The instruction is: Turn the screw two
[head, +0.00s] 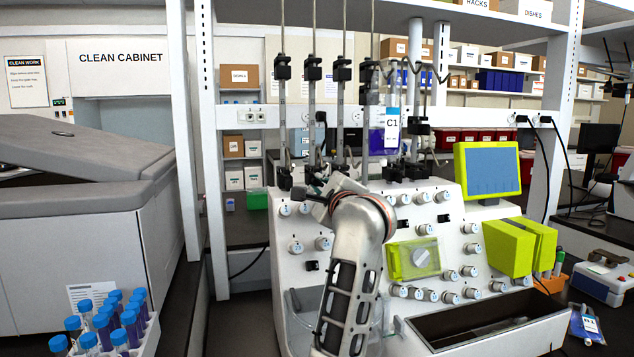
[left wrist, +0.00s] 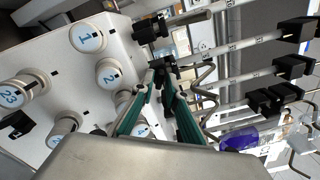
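Screw two (left wrist: 109,74) is a round white knob with a blue 2 on its face, on the white cell processor panel in the left wrist view. My left gripper (left wrist: 160,76) has its green-and-black fingers to the right of this knob, apart from it. The fingers run close together at the tips, and I cannot tell whether they are open or shut. In the head view my left gripper (head: 328,190) is at the upper part of the processor, mostly hidden behind my arm. My right gripper is not in view.
Knob 1 (left wrist: 88,38) and knob 23 (left wrist: 25,90) sit close to screw two. Vertical poles with black clamps (head: 341,72) stand behind the fingers, with a hanging C1 bag (head: 391,125). A rack of blue-capped tubes (head: 150,340) stands at the lower left.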

